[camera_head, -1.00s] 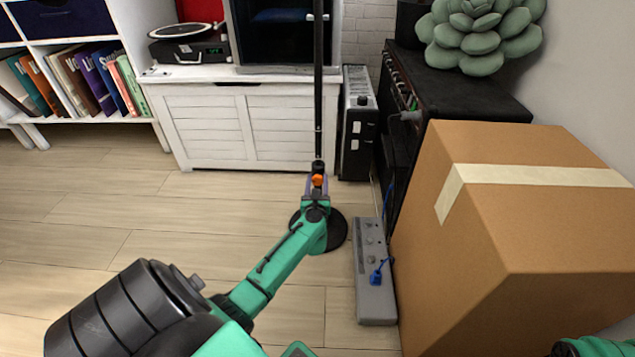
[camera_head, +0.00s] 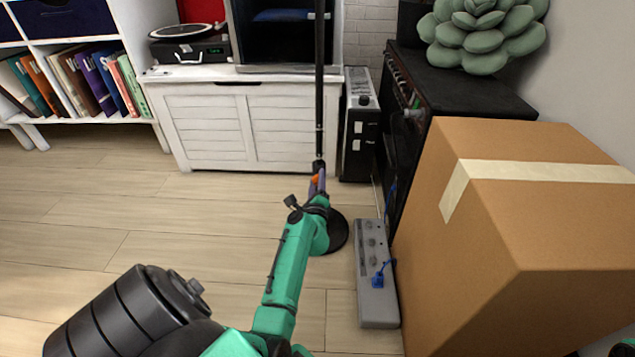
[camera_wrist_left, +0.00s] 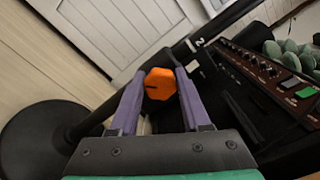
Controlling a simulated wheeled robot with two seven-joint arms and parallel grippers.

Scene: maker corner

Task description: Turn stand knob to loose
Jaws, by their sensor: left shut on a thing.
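The stand is a thin black pole (camera_head: 319,90) rising from a round black base (camera_head: 336,232) on the floor. Its orange knob (camera_wrist_left: 159,84) sits between the purple fingers of my left gripper (camera_wrist_left: 159,90) in the left wrist view, and the fingers press on its two sides. A dark mark shows on the knob's face. In the head view my left gripper (camera_head: 317,182) is at the lower part of the pole, and only a bit of the orange knob shows beside it. My right gripper is not in view.
A large cardboard box (camera_head: 490,235) stands at the right. A grey power strip (camera_head: 372,300) with a blue plug lies beside it. A black amplifier (camera_head: 450,88) and a white cabinet (camera_head: 245,125) stand behind. The floor at left is free.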

